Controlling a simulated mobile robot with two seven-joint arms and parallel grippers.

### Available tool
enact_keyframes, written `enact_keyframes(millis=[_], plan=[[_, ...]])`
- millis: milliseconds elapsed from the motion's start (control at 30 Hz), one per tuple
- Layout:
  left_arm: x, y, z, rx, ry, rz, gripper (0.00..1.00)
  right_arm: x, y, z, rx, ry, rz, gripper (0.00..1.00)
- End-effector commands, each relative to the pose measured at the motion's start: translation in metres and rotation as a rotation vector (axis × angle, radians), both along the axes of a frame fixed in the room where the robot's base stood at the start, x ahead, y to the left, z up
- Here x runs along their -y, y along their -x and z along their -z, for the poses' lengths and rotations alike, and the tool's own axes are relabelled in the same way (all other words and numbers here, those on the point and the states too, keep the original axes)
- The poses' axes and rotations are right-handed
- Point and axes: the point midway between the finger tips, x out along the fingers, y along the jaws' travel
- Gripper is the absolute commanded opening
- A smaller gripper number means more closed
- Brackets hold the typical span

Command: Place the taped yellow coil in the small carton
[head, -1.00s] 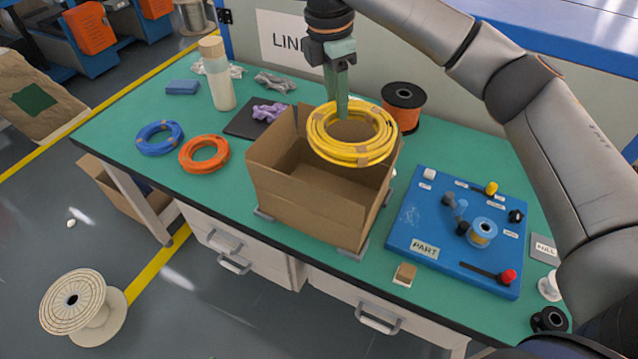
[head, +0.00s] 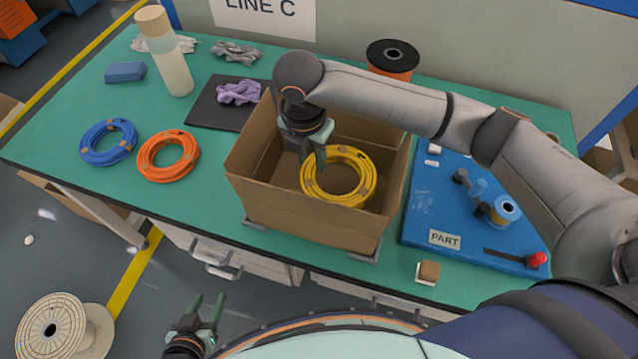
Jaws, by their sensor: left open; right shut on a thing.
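The yellow coil (head: 361,191) has several tan tape bands. It is inside the small open carton (head: 290,213) on the green bench, toward the carton's right side. My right gripper (head: 315,163) reaches down into the carton and is shut on the coil's left edge. The fingertips are partly hidden against the coil, and I cannot tell whether the coil touches the carton floor. My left gripper (head: 208,313) is open and empty, low in front of the bench, away from the carton.
A blue coil (head: 109,142) and an orange coil (head: 168,156) lie left of the carton. A bottle (head: 166,58), a dark mat (head: 217,108) with a purple cloth and an orange spool (head: 392,60) stand behind. A blue fixture board (head: 428,212) is close on the right.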

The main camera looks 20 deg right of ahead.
Motion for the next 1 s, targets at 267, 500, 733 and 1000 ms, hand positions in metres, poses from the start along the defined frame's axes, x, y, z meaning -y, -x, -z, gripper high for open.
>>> enact_keyframes(millis=[267,500,733,1000], plan=[[0.000,0.001,0.005,-0.003,0.000,0.001,0.50,0.001,0.000,0.036,-0.001,0.001,0.003,0.00],[0.001,0.001,0.009,-0.003,0.000,0.001,0.50,0.001,0.000,0.073,-0.001,0.001,0.003,0.00],[0.001,0.001,0.009,-0.004,0.001,0.002,0.50,0.001,-0.001,0.080,0.002,0.000,0.002,0.00],[0.001,0.001,0.009,-0.004,0.001,0.002,0.50,0.001,0.000,0.083,0.001,0.000,0.003,0.39]])
